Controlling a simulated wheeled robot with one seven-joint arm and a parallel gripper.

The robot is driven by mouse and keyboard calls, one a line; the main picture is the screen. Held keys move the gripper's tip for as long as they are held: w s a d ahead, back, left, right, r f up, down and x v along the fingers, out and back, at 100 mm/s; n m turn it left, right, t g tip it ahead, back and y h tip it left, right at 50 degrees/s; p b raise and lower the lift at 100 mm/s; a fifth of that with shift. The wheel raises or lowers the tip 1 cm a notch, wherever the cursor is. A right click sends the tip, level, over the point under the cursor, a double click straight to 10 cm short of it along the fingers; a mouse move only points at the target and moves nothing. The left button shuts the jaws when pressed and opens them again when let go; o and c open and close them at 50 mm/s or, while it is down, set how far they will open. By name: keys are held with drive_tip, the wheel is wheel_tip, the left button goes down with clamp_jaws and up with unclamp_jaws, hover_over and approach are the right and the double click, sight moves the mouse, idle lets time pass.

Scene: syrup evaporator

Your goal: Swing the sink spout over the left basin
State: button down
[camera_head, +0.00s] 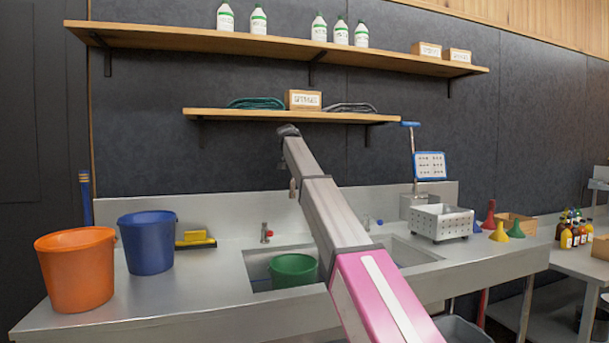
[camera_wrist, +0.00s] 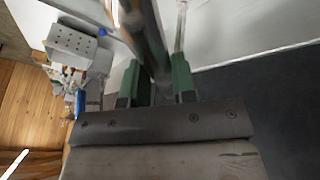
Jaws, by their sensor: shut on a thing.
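In the wrist view my gripper (camera_wrist: 157,64) has its green fingers on either side of a grey metal tube, the sink spout (camera_wrist: 146,30), and is shut on it. In the head view my arm hides the gripper and most of the spout. A short metal piece (camera_head: 292,188) hangs just left of my arm, perhaps the spout's end; it appears above the left basin's side of the sink. The left basin (camera_head: 258,262) holds a green bucket (camera_head: 293,270). The right basin (camera_head: 412,252) is partly hidden behind my arm.
An orange bucket (camera_head: 77,270) and a blue bucket (camera_head: 147,242) stand on the left counter. A perforated metal basket (camera_head: 441,222) stands right of the basins. A low shelf (camera_head: 225,115) runs behind my arm. A red-handled tap (camera_head: 266,233) stands behind the left basin.

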drive_tip(key=shift+w+a, duration=0.1)
drive_tip(key=shift+a, duration=0.05)
drive_tip(key=c, duration=0.9)
unclamp_jaws()
drive_tip(key=shift+r, duration=0.1)
drive_tip(key=v, duration=1)
drive_tip(key=shift+a+r, duration=0.15)
drive_tip(key=shift+r, duration=0.1)
drive_tip(key=shift+s, duration=0.3)
